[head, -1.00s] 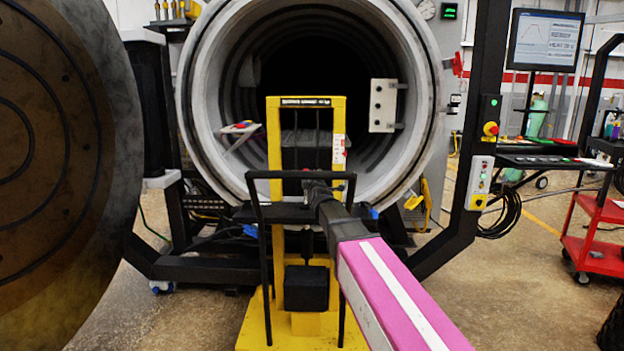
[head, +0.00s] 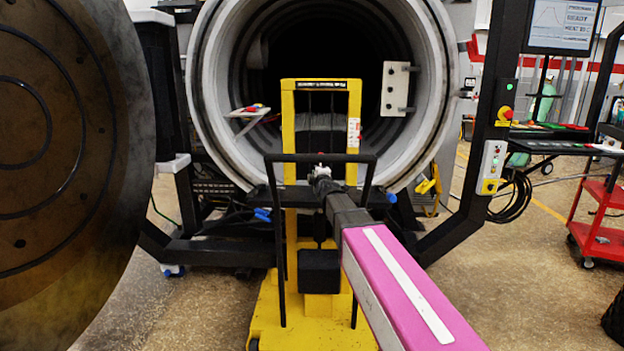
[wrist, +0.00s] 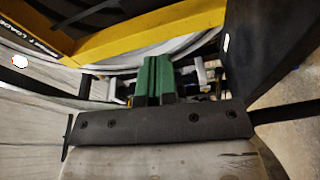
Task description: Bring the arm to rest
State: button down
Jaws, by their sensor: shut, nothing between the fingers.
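My arm reaches forward from the lower right in the head view, pink with a white stripe and dark toward its end. My gripper (head: 321,172) is at its far end, small in this view, by the black handle frame (head: 277,205) of the yellow loader (head: 288,130). In the wrist view my gripper (wrist: 154,68) shows as two green fingers side by side beyond a dark bar. They are shut, and I see nothing held. Yellow beams of the loader (wrist: 150,37) cross behind them.
The round furnace chamber (head: 208,100) stands open behind the loader. Its large door (head: 60,170) fills the left side. A dark post with a control box (head: 492,165) and a red cart (head: 597,220) stand at right.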

jog(key=s+d+f+m+g, duration=0.3)
jog(key=s+f, duration=0.1)
jog(key=f, duration=0.4)
jog(key=s+d+f+m+g+h, duration=0.1)
jog(key=s+d+f+m+g, duration=0.2)
jog(key=s+f, duration=0.3)
jog(key=s+d+f+m+g, duration=0.3)
jog(key=f, duration=0.6)
jog(key=s+d+f+m+g, duration=0.2)
jog(key=s+f+m+g, duration=0.1)
jog(key=s, duration=0.3)
jog(key=s+d+f+m+g+h, duration=0.1)
jog(key=s+d+f+m+g, duration=0.1)
jog(key=s, duration=0.5)
jog(key=s+d+f+m+g+h, duration=0.1)
jog(key=s+d+f+m+g, duration=0.2)
jog(key=s+f, duration=0.3)
jog(key=shift+s+d+f+m+g, duration=0.25)
jog(key=shift+s+d+m, duration=0.25)
jog(key=shift+m, duration=0.3)
